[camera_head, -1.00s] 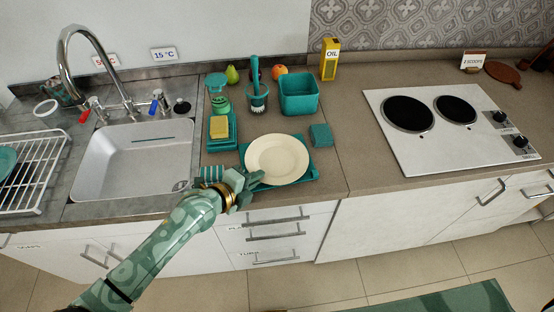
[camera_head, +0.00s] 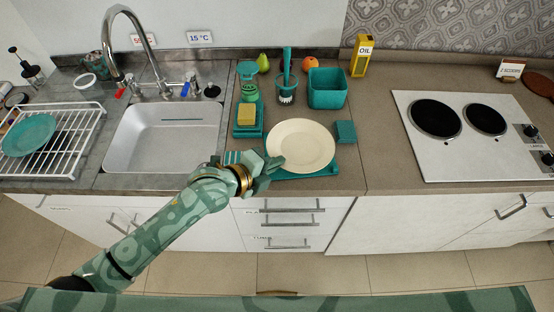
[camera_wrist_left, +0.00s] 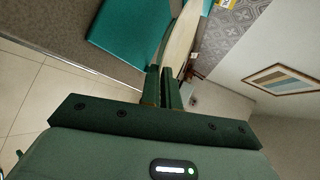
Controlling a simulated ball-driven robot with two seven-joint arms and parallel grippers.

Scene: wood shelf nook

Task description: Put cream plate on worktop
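The cream plate (camera_head: 301,146) is over a teal mat or tray (camera_head: 322,172) near the counter's front edge. It covers most of the teal piece. My left gripper (camera_head: 270,167) is at the plate's front-left rim. In the wrist view its two fingers (camera_wrist_left: 163,86) are close together on the near end of the plate (camera_wrist_left: 182,38), seen almost edge-on. The teal piece (camera_wrist_left: 130,28) shows beside it there, and the plate looks a little raised from it. The grey-brown worktop (camera_head: 378,150) has a bare stretch right of the plate. My right gripper is not in view.
A teal block (camera_head: 345,132) stands close right of the plate. Behind are a teal tub (camera_head: 327,88), a brush in a holder (camera_head: 286,90) and a yellow sponge (camera_head: 246,115). The sink (camera_head: 163,138) is left; the hob (camera_head: 465,130) is right.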

